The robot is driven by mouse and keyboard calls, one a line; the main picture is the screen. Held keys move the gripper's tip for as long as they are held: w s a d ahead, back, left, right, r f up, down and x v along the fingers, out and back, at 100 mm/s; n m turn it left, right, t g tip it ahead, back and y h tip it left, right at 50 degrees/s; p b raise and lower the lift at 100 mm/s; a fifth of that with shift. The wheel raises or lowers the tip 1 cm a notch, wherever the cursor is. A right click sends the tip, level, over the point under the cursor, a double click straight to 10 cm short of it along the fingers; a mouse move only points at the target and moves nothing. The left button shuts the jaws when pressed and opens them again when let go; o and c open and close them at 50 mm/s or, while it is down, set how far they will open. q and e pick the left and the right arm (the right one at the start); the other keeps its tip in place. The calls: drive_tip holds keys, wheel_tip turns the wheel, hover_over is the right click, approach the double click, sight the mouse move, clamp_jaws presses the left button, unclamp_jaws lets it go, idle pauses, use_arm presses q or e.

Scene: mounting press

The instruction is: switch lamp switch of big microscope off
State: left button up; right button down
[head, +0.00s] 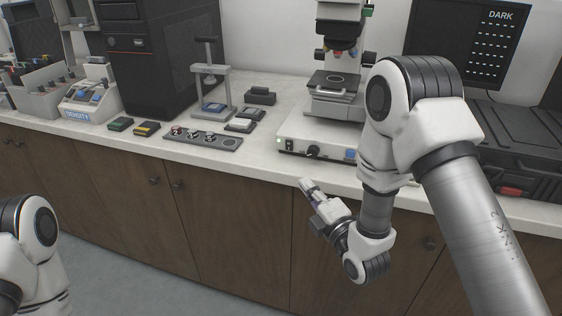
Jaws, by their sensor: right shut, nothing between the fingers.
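The big microscope (308,128) stands on the counter right of centre, with a white base, a dark stage and objectives above it. On the left of its base front is a small black lamp switch (289,145) with a green light beside it. Its position is too small to tell. A dark knob sits right of the switch. My right arm hides the right part of the microscope. My right gripper (305,184) is shut and empty, in front of the counter edge and below the switch, apart from it. Of my left arm only a part shows at bottom left; its gripper is out of view.
A press stand (211,72), a grey strip with several knobs (203,139) and small blocks stand left of the microscope. A black case (515,150) lies to the right under a dark screen (468,45). The counter's front edge is clear near the gripper.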

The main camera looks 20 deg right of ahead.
drive_tip(key=p, duration=0.1)
approach(289, 146)
drive_tip(key=w+a, duration=0.3)
drive_tip(key=a, duration=0.2)
drive_tip(key=w+d, duration=0.1)
drive_tip(key=w+d+r, duration=0.1)
drive_tip(key=w, duration=0.1)
drive_tip(key=shift+w+d+r+p, duration=0.1)
drive_tip(key=shift+w+p, duration=0.05)
drive_tip(key=shift+p, duration=0.25)
drive_tip(key=shift+w+d, duration=0.2)
drive_tip(key=shift+w, duration=0.1)
